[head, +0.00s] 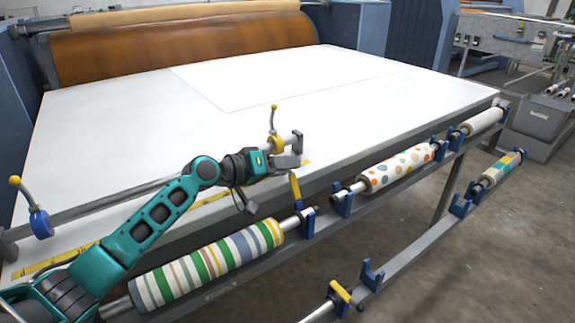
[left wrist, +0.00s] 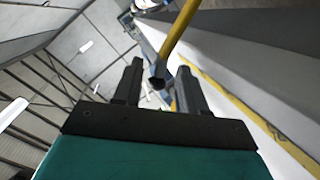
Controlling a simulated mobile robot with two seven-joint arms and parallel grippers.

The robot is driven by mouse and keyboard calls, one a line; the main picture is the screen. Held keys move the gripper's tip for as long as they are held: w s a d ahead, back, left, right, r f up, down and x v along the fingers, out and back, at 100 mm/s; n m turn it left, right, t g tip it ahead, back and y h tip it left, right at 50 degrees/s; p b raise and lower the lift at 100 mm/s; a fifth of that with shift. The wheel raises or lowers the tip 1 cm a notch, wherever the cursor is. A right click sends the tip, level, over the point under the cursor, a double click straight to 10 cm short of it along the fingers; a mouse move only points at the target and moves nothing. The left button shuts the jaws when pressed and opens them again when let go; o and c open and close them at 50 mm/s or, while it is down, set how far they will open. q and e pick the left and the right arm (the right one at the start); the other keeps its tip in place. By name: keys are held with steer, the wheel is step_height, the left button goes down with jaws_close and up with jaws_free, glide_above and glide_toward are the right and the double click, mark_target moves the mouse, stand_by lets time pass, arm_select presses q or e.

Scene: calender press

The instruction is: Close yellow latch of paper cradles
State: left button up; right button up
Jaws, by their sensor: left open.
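A yellow latch (head: 295,188) stands raised, tilted slightly, above a blue cradle (head: 307,222) at the right end of the striped paper roll (head: 207,264). My left gripper (head: 292,162) is open at the upper end of this latch, by the table's front edge. In the left wrist view the yellow latch bar (left wrist: 178,38) comes down from the top, and its dark end lies between the spread fingers (left wrist: 157,88). I cannot tell whether either finger touches it. Another yellow latch (head: 341,292) lies across a shaft on the lower rail. My right gripper is out of view.
The white table (head: 120,130) runs behind my left arm. A crank with a yellow knob (head: 274,120) rises beside the gripper; another (head: 28,205) is at far left. A dotted roll (head: 396,168) and smaller rolls sit in blue cradles to the right. Floor is clear at lower right.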

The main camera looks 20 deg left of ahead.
arm_select(q)
steer(key=shift+w+d+f, duration=0.2)
steer(key=shift+w+d, duration=0.25)
steer(key=shift+w, duration=0.1)
steer(key=shift+c, duration=0.3)
jaws_close()
